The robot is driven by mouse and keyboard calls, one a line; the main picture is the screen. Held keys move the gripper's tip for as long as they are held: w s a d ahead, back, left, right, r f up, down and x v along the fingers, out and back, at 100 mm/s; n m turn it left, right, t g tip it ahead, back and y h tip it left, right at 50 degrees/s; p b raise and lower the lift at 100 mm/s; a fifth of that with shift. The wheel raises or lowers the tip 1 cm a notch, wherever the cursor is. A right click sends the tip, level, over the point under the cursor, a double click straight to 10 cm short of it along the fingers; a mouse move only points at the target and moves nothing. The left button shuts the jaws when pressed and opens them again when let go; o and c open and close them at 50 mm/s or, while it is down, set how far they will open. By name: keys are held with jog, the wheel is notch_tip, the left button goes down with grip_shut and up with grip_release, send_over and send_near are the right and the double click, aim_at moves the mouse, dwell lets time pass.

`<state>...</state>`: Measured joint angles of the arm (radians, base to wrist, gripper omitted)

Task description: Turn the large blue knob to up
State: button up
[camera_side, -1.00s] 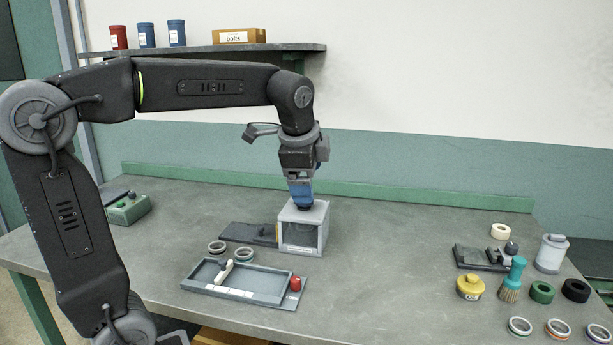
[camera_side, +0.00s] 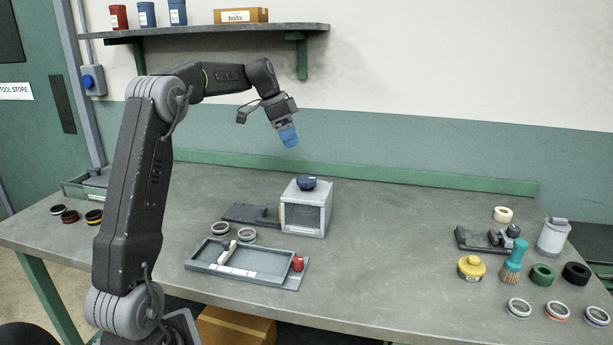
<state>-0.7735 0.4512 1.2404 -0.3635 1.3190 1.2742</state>
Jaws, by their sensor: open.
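The large blue knob (camera_side: 306,183) is dark blue and round, with a small pale mark on its top. It sits on top of a grey box (camera_side: 290,196) with a dark window in its front. Which way the mark points is too small to tell. My gripper (camera_side: 289,142) has bright blue fingers and hangs tilted in the air, above and a little left of the knob. It is clear of the knob and holds nothing that I can see. The gap between the fingers is hard to see from this side.
A grey tray (camera_side: 200,262) with a lever and a red knob (camera_side: 297,263) lies in front of the box. Two rings lie behind the tray. A yellow pot (camera_side: 471,268), a brush (camera_side: 512,262) and several rings stand at the right. The table between is clear.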

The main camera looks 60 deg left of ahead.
aim_at(308, 178)
jog(key=x, duration=1.4)
jog(key=shift+a, duration=0.35)
jog(key=shift+c, duration=0.4)
jog(key=c, duration=0.8)
jog(key=shift+c, duration=0.2)
